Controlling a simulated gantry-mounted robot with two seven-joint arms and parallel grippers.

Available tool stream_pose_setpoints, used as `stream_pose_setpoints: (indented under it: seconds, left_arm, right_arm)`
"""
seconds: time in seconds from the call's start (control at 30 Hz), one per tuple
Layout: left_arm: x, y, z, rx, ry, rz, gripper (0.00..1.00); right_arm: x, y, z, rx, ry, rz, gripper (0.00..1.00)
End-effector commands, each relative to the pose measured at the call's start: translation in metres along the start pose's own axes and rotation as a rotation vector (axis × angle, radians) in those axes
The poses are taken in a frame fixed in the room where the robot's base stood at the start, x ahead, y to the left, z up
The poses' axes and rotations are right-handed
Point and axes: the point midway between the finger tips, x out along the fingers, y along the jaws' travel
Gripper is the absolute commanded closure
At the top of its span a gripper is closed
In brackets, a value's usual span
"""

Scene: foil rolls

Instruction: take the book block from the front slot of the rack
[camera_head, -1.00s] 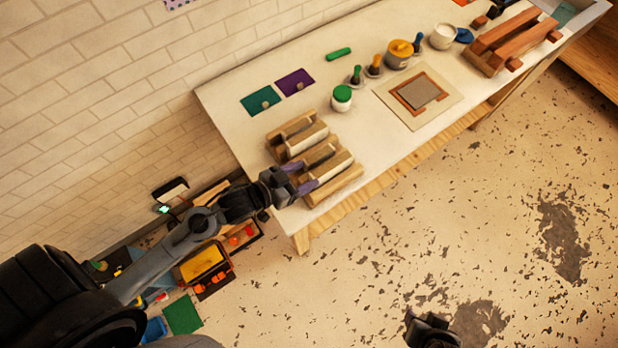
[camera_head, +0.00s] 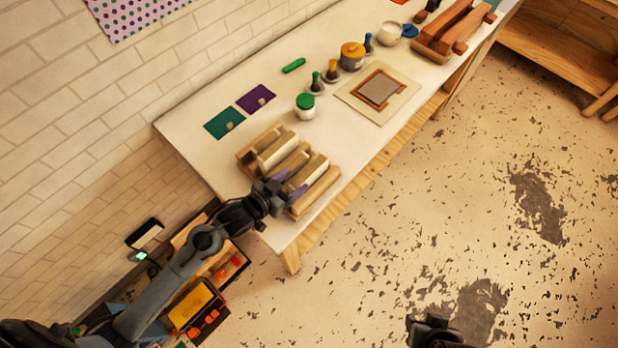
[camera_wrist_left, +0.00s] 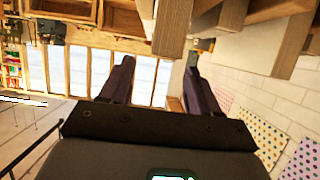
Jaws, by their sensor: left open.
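The wooden rack (camera_head: 245,158) stands on the near left end of the white table, with pale book blocks in its slots. The book block in the front slot (camera_head: 313,172) is the one nearest the table's front edge. My left gripper (camera_head: 293,190) is at the rack's left end, with purple fingers close to the front slot; I cannot tell whether they touch. In the left wrist view its fingers (camera_wrist_left: 158,80) are spread and hold nothing, with wooden parts (camera_wrist_left: 172,28) just beyond them. My right gripper (camera_head: 432,328) shows only as a dark shape at the bottom, its jaws unclear.
On the table (camera_head: 330,55) are a green-lidded jar (camera_head: 305,106), a yellow-lidded pot (camera_head: 352,55), and a board with a frame (camera_head: 377,90). Teal (camera_head: 224,122) and purple (camera_head: 256,98) sheets lie behind the rack. A brick wall stands behind; open floor lies in front.

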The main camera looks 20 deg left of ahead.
Motion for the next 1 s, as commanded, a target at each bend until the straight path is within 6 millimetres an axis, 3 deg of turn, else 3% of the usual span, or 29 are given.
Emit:
stream_pose_setpoints:
  seconds: [0.4,0.73,0.77,1.0]
  left_arm:
    - [0.045,-0.002,0.007,0.000,0.001,0.000,0.38]
    - [0.051,-0.001,0.009,0.001,0.000,0.000,0.38]
    - [0.051,-0.001,0.009,0.001,0.000,0.000,0.40]
    - [0.051,-0.002,0.008,0.001,0.000,0.000,0.77]
  right_arm:
    - [-0.005,-0.003,-0.002,0.009,0.001,-0.008,0.57]
    - [-0.005,-0.003,-0.002,0.009,0.001,-0.009,0.57]
    - [-0.005,-0.003,-0.002,0.009,0.001,-0.009,0.57]
    - [-0.005,-0.002,-0.002,0.005,0.001,-0.005,0.57]
